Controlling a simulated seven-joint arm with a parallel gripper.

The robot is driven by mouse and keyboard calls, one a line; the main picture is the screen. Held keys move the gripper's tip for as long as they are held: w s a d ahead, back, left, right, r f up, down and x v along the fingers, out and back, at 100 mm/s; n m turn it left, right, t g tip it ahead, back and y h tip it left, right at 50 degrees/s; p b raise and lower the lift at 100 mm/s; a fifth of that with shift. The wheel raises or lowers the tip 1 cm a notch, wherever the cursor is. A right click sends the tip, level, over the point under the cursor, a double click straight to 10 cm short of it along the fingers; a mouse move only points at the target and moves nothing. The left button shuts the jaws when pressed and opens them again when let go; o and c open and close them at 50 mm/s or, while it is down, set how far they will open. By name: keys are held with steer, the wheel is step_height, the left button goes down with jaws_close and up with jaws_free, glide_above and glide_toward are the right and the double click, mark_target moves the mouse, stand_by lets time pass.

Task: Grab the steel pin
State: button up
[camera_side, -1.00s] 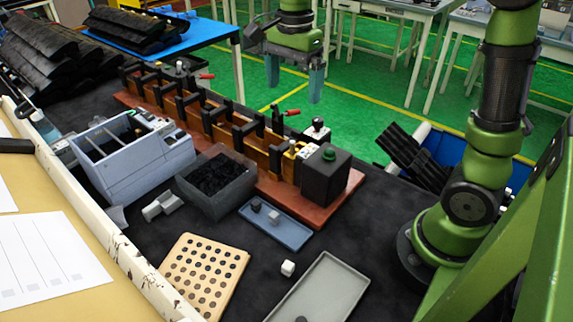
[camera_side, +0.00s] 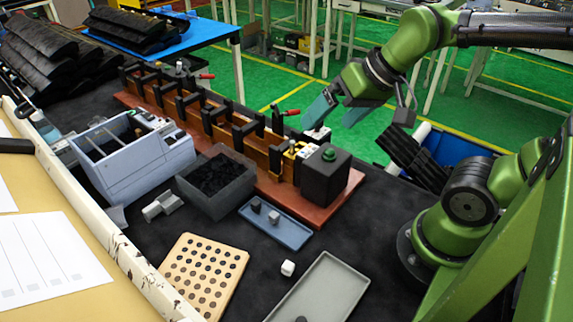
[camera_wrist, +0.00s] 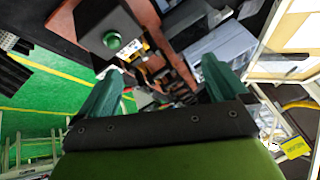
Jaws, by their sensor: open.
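I cannot pick out a steel pin for certain in either view. A blue tray (camera_side: 276,223) on the dark table holds a small dark piece (camera_side: 256,205) and a small grey piece (camera_side: 274,217), too small to identify. My gripper (camera_side: 336,115) has two teal fingers, spread apart with nothing between them. In the side view it appears tilted down and left, above and behind the right end of the fixture. The wrist view shows the open fingers (camera_wrist: 160,68) with the fixture's black box and green button (camera_wrist: 112,40) beyond them.
A long clamp fixture on a red-brown base (camera_side: 318,208) crosses the table, with red-handled levers.

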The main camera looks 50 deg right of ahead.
steer(key=shift+s+a+t, duration=0.1)
steer(key=shift+s+t, duration=0.2)
steer(key=shift+s, duration=0.3)
steer(key=shift+s+r, duration=0.15)
steer(key=shift+r, duration=0.1)
steer(key=shift+c, duration=1)
steer(key=shift+r, duration=0.15)
steer(key=shift+c, duration=1.4)
steer(key=c, duration=0.9)
